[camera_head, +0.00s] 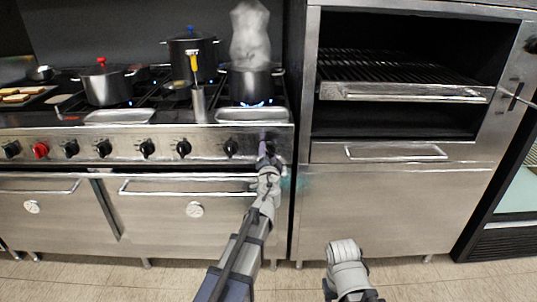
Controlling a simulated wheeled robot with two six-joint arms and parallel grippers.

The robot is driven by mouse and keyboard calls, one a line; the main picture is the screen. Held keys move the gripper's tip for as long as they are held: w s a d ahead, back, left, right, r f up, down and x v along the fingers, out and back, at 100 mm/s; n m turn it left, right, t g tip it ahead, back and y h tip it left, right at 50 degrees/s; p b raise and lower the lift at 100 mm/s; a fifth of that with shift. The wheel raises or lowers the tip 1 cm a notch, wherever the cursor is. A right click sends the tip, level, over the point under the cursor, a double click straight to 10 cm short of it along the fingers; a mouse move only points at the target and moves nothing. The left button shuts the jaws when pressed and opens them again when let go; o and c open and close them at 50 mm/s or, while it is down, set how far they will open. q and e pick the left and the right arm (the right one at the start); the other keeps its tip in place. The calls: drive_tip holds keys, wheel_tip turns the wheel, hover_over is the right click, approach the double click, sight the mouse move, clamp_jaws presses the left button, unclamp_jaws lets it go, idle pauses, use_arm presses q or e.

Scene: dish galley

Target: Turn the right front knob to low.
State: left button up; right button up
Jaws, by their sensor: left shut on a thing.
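The range's control panel (125,147) carries a row of knobs, mostly black and one red. My left gripper (267,148) is at the right end of this panel, shut on the rightmost knob, which its fingers mostly hide. I cannot read that knob's setting. Another black knob (231,147) stands just left of the gripper. A dark pot (250,84) sits on the right front burner, with steam above it and a blue flame (254,104) under it.
A pot with a red knob (105,84) and a pot with a blue knob (193,58) stand on the stove. A metal canister (199,104) with a yellow-handled tool is near the front. An oven handle (187,187) runs below the panel. A broiler rack (402,92) juts out at right.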

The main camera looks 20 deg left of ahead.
use_arm(q)
drive_tip(key=shift+m, duration=0.3)
idle(0.4)
drive_tip(key=o, duration=1.3)
drive_tip(key=shift+o, duration=0.2)
drive_tip(key=shift+s, duration=0.1)
drive_tip(key=v, duration=0.7)
drive_tip(key=shift+s, duration=0.3)
drive_tip(key=shift+d, duration=0.1)
